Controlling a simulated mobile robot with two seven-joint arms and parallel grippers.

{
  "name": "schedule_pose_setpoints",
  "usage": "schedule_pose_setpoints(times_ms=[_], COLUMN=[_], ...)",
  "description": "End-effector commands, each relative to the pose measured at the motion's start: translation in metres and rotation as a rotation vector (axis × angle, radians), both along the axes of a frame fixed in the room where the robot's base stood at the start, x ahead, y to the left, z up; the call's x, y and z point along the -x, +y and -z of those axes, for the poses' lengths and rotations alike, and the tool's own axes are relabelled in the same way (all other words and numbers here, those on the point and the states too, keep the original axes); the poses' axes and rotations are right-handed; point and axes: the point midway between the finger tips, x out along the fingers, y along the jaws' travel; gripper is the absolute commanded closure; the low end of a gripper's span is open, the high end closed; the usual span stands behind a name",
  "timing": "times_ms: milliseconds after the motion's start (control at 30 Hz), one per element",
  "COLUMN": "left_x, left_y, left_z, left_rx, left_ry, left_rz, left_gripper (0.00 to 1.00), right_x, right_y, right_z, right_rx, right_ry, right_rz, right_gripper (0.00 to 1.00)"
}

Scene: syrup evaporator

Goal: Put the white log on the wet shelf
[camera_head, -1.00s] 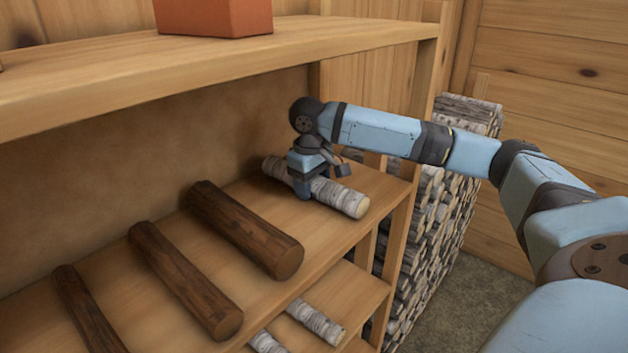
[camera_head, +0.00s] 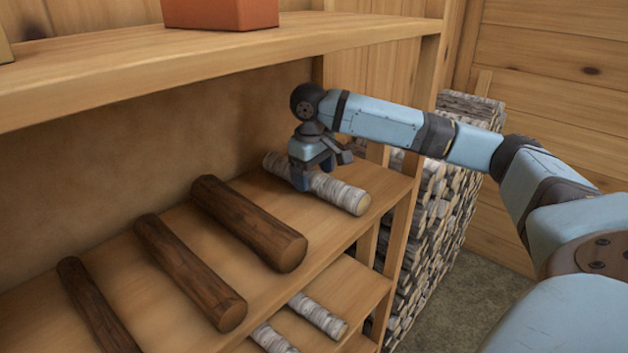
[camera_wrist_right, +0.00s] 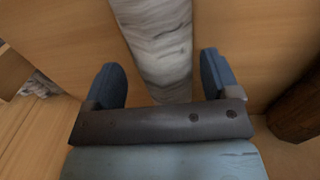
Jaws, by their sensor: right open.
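A white birch log (camera_head: 345,196) lies on the middle shelf (camera_head: 262,292), near its right end. My right gripper (camera_head: 318,172) is over the log, pointing down, and hides part of it. In the right wrist view the white log (camera_wrist_right: 160,45) runs between the two open fingers of the right gripper (camera_wrist_right: 158,62), with a gap on each side. Two more white logs, one at right (camera_head: 318,316) and one at left (camera_head: 272,340), lie on the lower shelf (camera_head: 358,288). No label shows which shelf is the wet one. My left gripper is out of view.
Dark brown logs lie left of the white log: a near one (camera_head: 250,225), a middle one (camera_head: 190,272) and a far-left one (camera_head: 95,305). An upper shelf (camera_head: 200,60) with an orange box (camera_head: 220,12) overhangs. Stacked firewood (camera_head: 435,215) stands right of the rack.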

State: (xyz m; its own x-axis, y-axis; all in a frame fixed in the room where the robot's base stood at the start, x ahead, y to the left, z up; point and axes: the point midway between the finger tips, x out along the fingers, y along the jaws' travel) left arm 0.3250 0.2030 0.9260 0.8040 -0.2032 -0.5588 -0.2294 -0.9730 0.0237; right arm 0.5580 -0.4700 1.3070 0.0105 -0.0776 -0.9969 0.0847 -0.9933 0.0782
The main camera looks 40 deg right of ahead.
Motion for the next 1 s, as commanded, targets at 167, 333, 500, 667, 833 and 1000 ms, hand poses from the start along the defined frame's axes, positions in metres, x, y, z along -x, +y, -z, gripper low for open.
schedule_pose_setpoints(times_ms=[167, 333, 500, 667, 833, 1000], left_x=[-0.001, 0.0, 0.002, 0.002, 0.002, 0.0], left_y=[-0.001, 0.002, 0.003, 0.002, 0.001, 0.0], left_z=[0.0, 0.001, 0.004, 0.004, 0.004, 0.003], left_rx=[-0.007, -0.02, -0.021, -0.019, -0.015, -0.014], left_ry=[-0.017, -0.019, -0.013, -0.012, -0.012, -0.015], left_rz=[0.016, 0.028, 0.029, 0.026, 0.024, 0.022], left_gripper=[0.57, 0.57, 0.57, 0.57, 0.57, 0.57], right_x=[0.0, 0.0, 0.001, 0.001, 0.001, 0.001], right_y=[0.003, 0.005, 0.005, 0.005, 0.005, 0.005], right_z=[-0.031, -0.052, -0.06, -0.06, -0.06, -0.059], right_rx=[0.0, -0.001, 0.0, 0.0, 0.0, 0.0], right_ry=[-0.003, -0.001, 0.0, 0.0, 0.0, 0.0], right_rz=[0.0, 0.0, 0.0, 0.0, 0.0, 0.0], right_gripper=[0.18, 0.18, 0.18, 0.18, 0.18, 0.18])
